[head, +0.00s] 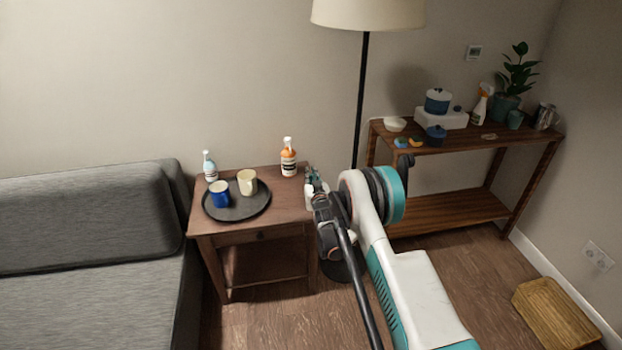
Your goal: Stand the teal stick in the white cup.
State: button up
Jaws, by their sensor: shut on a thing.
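My gripper (315,186) is at the right edge of the small wooden side table, seen from behind. It is shut on a thin, dull teal piece that looks like the teal stick (310,173), mostly hidden by the fingers. A white shape that may be the white cup (309,198) shows just beside and below the gripper, at the table's right edge. The gripper covers much of it. I cannot tell whether the stick is inside it, above it or beside it.
A floor lamp pole (362,100) rises close right of my gripper.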

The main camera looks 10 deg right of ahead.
jog(key=o, duration=0.7)
jog(key=shift+r, duration=0.1)
